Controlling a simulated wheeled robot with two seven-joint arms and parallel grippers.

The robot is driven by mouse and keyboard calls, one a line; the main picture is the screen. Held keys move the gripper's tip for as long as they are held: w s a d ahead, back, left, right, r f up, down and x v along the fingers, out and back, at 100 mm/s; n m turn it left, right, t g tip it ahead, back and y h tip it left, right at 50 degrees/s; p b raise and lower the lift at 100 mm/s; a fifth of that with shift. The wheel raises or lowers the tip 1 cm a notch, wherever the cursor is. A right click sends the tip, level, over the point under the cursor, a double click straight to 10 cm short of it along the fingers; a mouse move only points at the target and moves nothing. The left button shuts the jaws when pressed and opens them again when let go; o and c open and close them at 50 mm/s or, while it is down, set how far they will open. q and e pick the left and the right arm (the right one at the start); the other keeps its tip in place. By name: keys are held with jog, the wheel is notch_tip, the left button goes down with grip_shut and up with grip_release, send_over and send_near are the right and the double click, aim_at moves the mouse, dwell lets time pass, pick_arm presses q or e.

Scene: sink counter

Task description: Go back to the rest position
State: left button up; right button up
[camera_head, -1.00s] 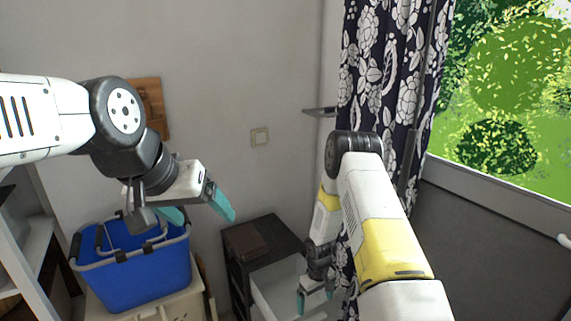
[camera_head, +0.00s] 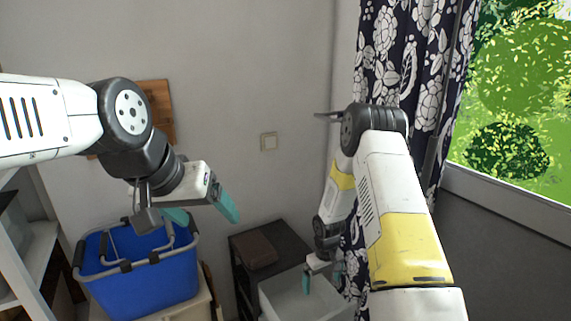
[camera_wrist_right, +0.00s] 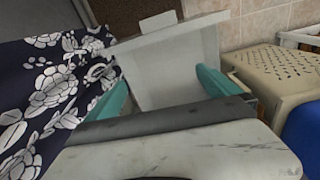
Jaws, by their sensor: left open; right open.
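My left gripper (camera_head: 203,215) is open, with teal fingers and nothing between them. In the head view it hangs above and in front of the blue basket (camera_head: 140,282). My right gripper (camera_head: 321,280) is open and points down over the white open box (camera_head: 290,297). In the right wrist view, its two teal fingers stand wide apart with the white box (camera_wrist_right: 170,62) beyond them. I see nothing held in it.
A dark shelf unit (camera_head: 283,243) stands behind the white box. The patterned curtain (camera_head: 405,50) hangs close to my right arm, beside the window (camera_head: 510,90). The basket rests on a beige stand (camera_head: 190,308). White shelves (camera_head: 35,245) are at the left.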

jog(key=s+d+r+m+t, duration=0.1)
jog(key=s+r, duration=0.2)
jog(key=r, duration=1.2)
jog(key=s+d+r+m+t, duration=0.1)
jog(key=s+r+m+t, duration=0.1)
jog(key=r, duration=1.3)
jog(key=s+r+t+y, duration=0.1)
jog(key=s+r, duration=0.6)
jog(key=s, duration=0.3)
jog(key=s+r+m+t+y, duration=0.1)
jog(key=s+r, duration=0.6)
jog(key=s, duration=0.2)
jog(key=shift+s+m+t, duration=0.3)
jog(key=shift+s, duration=0.05)
